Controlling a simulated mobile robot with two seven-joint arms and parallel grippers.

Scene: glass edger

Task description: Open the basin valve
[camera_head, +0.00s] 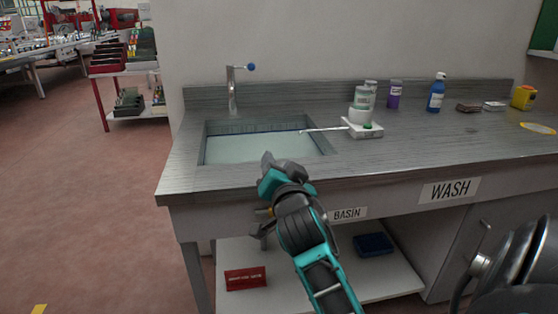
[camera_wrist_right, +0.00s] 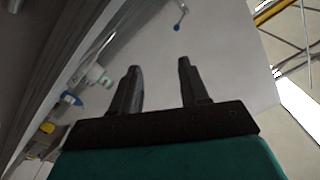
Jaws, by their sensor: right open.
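The metal tap (camera_head: 232,92) stands upright behind the basin (camera_head: 262,148), with a blue ball-ended lever (camera_head: 251,67) pointing right. The blue lever end also shows in the right wrist view (camera_wrist_right: 177,27), beyond the fingers. A label reading BASIN (camera_head: 347,214) is on the counter's front.
On the counter (camera_head: 420,150) stand a tray (camera_head: 365,131) with white jars, a purple bottle (camera_head: 395,95), a blue bottle (camera_head: 436,93) and a yellow container (camera_head: 523,97). A lower shelf holds a red sign (camera_head: 245,279) and blue box (camera_head: 373,244). Open floor lies left.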

